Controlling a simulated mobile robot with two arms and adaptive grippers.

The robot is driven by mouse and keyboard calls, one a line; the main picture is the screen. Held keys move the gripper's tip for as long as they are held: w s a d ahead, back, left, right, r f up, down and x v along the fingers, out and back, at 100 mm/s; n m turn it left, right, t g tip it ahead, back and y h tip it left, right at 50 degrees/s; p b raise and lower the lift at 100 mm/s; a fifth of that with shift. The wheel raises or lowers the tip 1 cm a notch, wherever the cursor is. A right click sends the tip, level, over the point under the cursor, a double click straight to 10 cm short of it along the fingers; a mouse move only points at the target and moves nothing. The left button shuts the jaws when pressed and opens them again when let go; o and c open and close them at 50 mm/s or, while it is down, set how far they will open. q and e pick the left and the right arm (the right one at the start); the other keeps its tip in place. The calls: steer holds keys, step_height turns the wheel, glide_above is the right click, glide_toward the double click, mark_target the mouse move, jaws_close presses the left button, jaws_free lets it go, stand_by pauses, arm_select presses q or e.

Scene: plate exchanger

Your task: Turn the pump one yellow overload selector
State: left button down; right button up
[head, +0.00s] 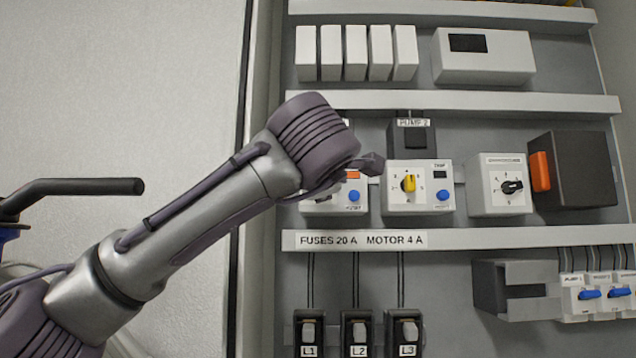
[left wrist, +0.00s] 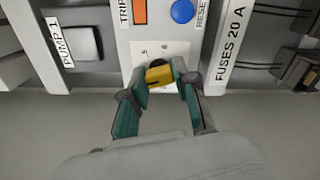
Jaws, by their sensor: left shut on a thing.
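The pump one yellow overload selector (left wrist: 159,75) sits on the white face of its overload unit (left wrist: 165,47) in the left wrist view. My left gripper (left wrist: 160,78) is shut on it, one green-lined finger on each side. Above the selector are an orange trip window (left wrist: 139,12) and a blue reset button (left wrist: 183,11). In the head view my left arm covers most of the pump one unit (head: 336,208), and its yellow selector is hidden. My right gripper is in neither view.
The pump two unit, with its own yellow selector (head: 408,183), stands close on the right. Beyond it are a black rotary knob (head: 512,187) and a dark box with an orange handle (head: 540,171). A labelled rail (head: 480,237) runs below, above fuse holders (head: 359,333).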

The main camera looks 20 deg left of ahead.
arm_select(q)
steer(key=shift+m, duration=1.6)
steer(key=c, duration=0.9)
jaws_free()
steer(key=v, duration=1.2)
steer(key=shift+d, duration=0.1)
